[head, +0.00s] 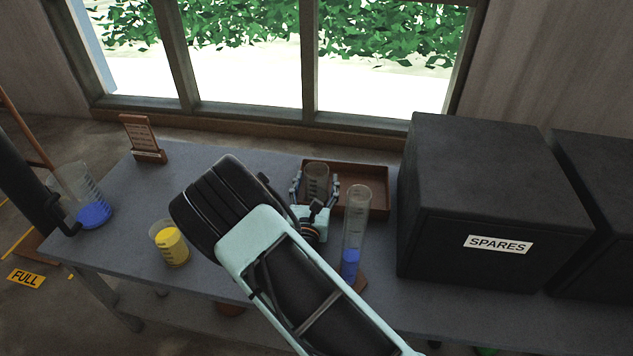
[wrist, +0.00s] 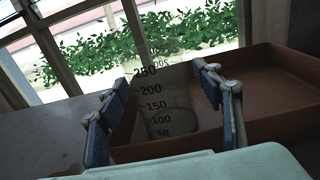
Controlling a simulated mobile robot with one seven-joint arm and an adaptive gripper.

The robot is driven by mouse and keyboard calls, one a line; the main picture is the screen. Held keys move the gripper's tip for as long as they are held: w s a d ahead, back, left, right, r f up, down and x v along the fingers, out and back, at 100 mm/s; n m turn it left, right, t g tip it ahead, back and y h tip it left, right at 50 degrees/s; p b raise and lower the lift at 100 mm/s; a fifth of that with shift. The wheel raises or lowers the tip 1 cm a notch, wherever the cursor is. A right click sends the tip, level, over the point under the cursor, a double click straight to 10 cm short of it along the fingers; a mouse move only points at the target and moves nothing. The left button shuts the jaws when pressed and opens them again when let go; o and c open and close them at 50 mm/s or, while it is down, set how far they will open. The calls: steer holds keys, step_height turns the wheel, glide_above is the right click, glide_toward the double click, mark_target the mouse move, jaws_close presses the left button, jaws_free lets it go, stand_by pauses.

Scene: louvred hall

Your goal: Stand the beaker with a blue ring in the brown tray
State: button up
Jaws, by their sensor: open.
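A clear, empty beaker (head: 317,176) with dark graduations stands upright at the left end of the brown tray (head: 379,198). In the wrist view the beaker (wrist: 168,100) appears inside the tray (wrist: 265,95), its base behind the near wall. I cannot make out a blue ring on it. My gripper (head: 316,183) is open, with one finger on each side of the beaker. In the wrist view gaps show between the fingers of my gripper (wrist: 162,82) and the glass. My arm hides part of the tray's near side in the head view.
A tall cylinder with blue liquid (head: 352,240) stands close in front of the tray. A yellow-filled beaker (head: 170,244) and a blue-filled beaker (head: 85,197) stand left. A black SPARES box (head: 490,200) is right of the tray. A small sign (head: 143,140) stands at the back left.

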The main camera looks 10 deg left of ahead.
mark_target(315, 188)
steer(key=shift+r, duration=0.15)
steer(key=shift+s+r, duration=0.1)
steer(key=shift+s, duration=0.15)
steer(key=s, duration=0.2)
steer(key=s+p, duration=0.1)
steer(key=s, duration=0.1)
steer(key=s+p, duration=0.1)
steer(key=s, duration=0.2)
steer(key=shift+d, duration=0.4)
